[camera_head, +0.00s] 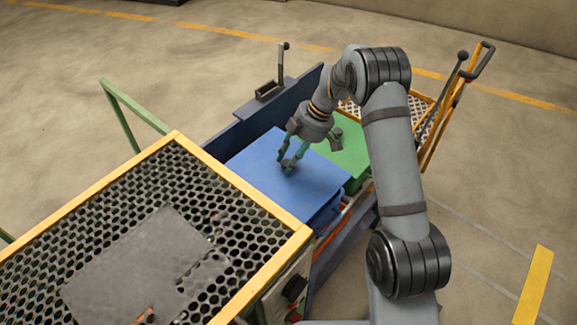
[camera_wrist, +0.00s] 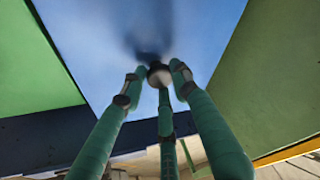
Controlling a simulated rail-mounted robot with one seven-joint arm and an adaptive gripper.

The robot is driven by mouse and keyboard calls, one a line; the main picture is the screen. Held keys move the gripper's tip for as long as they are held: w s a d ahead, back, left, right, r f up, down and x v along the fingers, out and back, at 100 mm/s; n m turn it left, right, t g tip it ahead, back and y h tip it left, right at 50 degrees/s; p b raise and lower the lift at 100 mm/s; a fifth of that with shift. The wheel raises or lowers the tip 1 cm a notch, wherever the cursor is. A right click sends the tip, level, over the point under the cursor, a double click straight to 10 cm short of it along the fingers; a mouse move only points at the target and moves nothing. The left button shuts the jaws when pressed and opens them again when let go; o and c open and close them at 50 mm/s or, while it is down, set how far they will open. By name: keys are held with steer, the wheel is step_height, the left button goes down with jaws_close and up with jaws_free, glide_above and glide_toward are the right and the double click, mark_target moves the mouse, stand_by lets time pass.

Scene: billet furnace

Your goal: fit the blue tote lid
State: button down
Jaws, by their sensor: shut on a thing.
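The blue tote lid (camera_head: 262,168) is a flat blue panel in the head view, over the blue tote (camera_head: 326,213), whose side shows below its right edge. I cannot tell whether the lid is seated or slightly above the tote. My gripper (camera_head: 289,166) points down at the middle of the lid. In the wrist view the blue lid (camera_wrist: 110,45) fills the upper middle, and the three green fingers of my gripper (camera_wrist: 158,78) close around a small dark knob (camera_wrist: 158,72) on it. The fingers hide part of the knob.
A green tote top (camera_head: 352,158) is right beside the blue one. A dark blue panel with a latch handle (camera_head: 268,92) stands behind. A yellow-framed perforated table (camera_head: 130,215) with a grey plate is at front left. A yellow cart handle (camera_head: 465,90) rises at right.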

mark_target(288, 176)
steer(key=shift+a+f, duration=0.2)
steer(key=shift+f, duration=0.25)
steer(key=shift+s+f+b, duration=0.1)
steer(key=shift+f+b, duration=1.35)
steer(key=shift+f, duration=1.05)
steer(key=shift+f+b, duration=0.75)
steer(key=shift+b, duration=0.25)
steer(key=c, duration=1.3)
jaws_free()
steer(key=shift+o, duration=0.2)
steer(key=v, duration=1.2)
steer(key=shift+f, duration=0.1)
